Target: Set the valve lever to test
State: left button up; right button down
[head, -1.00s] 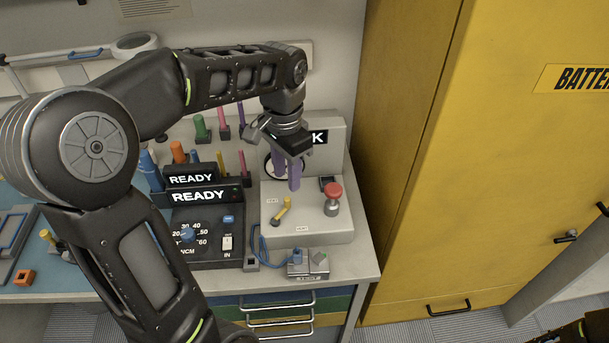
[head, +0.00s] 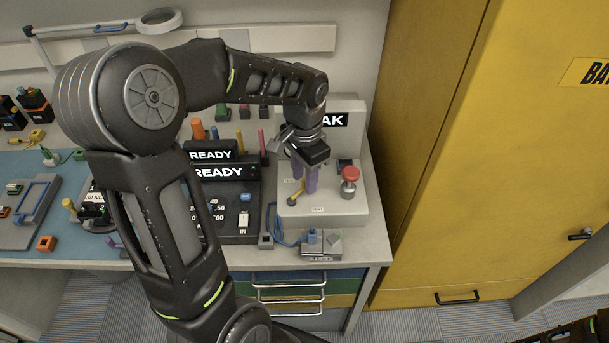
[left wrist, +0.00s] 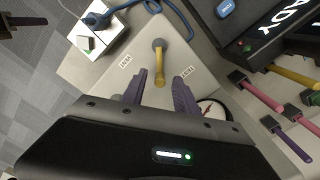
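The valve lever (head: 296,194) is a short yellow handle on a grey pivot, on top of a pale grey box (head: 340,207). In the left wrist view the lever (left wrist: 160,64) has its free end between my purple fingertips, with gaps visible on both sides. My left gripper (head: 305,184) is open over the box; it also shows in the left wrist view (left wrist: 159,76). Small labels (left wrist: 187,72) sit on both sides of the lever, too small to read surely. A dark piece at the wrist view's upper left seems to be my right gripper (left wrist: 25,22); its fingers are unclear.
A red knob (head: 349,175) stands right of the lever. A round gauge (left wrist: 212,108) lies behind my fingers. A black READY panel (head: 226,215) is on the left. A small connector box (head: 321,245) with a blue cable sits in front. A yellow cabinet (head: 470,150) stands right.

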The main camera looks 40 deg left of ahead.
pick_arm(q)
jog(key=shift+f, duration=0.2)
jog(key=shift+c, duration=0.3)
grip_shut()
